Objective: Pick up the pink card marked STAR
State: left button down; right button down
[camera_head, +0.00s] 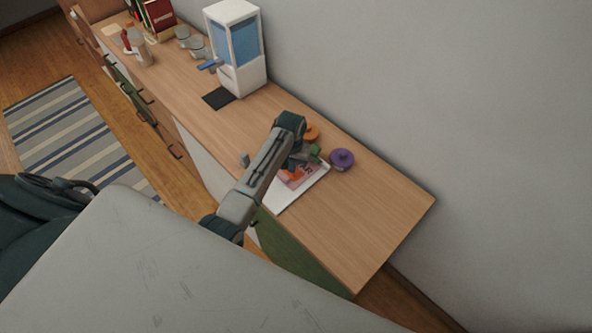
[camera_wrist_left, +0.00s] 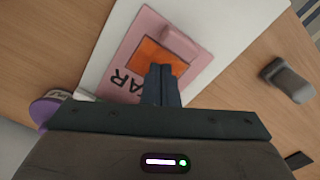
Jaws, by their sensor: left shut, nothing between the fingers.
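The pink card (camera_wrist_left: 122,52) lies flat on a white board (camera_wrist_left: 232,20). It has an orange square, a raised pink bar near one edge, and dark letters of which "AR" shows in the left wrist view. In the head view the card (camera_head: 304,172) is partly covered by my left arm. My left gripper (camera_wrist_left: 162,82) is shut and empty, its fingertips over the orange square below the pink bar. I cannot tell whether the tips touch the card. In the head view the left gripper (camera_head: 298,163) is over the card. My right gripper is not in view.
A purple round thing (camera_head: 342,159) and an orange one (camera_head: 311,132) stand beyond the board, with a small green thing (camera_head: 315,150) close by. A grey block (camera_wrist_left: 288,80) is beside the board. A white-and-blue dispenser (camera_head: 238,50) stands farther back. The counter's right end (camera_head: 375,210) is clear.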

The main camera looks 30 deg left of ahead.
aim_at(279, 184)
pick_arm(q)
jog(key=shift+f+b, duration=0.35)
jog(key=shift+f, duration=0.45)
jog(key=shift+r+p, duration=0.3)
jog(key=shift+p, duration=0.4)
dwell(0.4)
jog(key=shift+s+a+p, duration=0.15)
jog(key=shift+s+a, duration=0.1)
jog(key=shift+s, duration=0.4)
jog(key=shift+s+a+p, duration=0.15)
jog(key=shift+s+a, duration=0.05)
jog(key=shift+s, duration=0.45)
jog(key=shift+s+a, duration=0.25)
jog(key=shift+s, duration=0.45)
jog(key=shift+s+a, duration=0.25)
jog(key=shift+s, duration=0.45)
notch_tip(279, 184, up, 7)
jog(key=shift+w, duration=0.25)
jog(key=shift+d, duration=0.1)
